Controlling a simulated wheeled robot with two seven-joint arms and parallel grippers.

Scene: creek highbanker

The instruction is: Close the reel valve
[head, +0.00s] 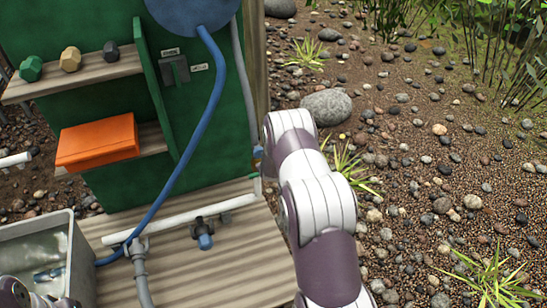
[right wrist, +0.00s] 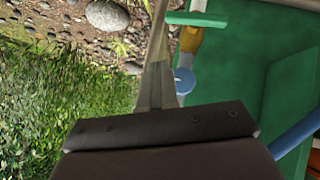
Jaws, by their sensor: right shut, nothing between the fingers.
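A small brass and blue valve (head: 257,153) sits at the right edge of the green panel, below a grey hose and just left of my right arm. In the right wrist view, a brass fitting (right wrist: 190,38) and a rounded blue part (right wrist: 184,80) show beside the green panel. My right gripper (right wrist: 160,72) is shut and empty, with the blue part just right of its fingers; I cannot tell if they touch. In the head view my arm hides this gripper. A blue reel (head: 192,12) hangs at the top of the panel. My left gripper is out of view.
A blue hose (head: 207,90) crosses the panel down to a grey tub (head: 62,222). A white pipe (head: 205,210) with another blue-ended valve (head: 204,240) lies above the wooden deck (head: 225,275). An orange box (head: 97,140) sits on a shelf. Stony ground lies right.

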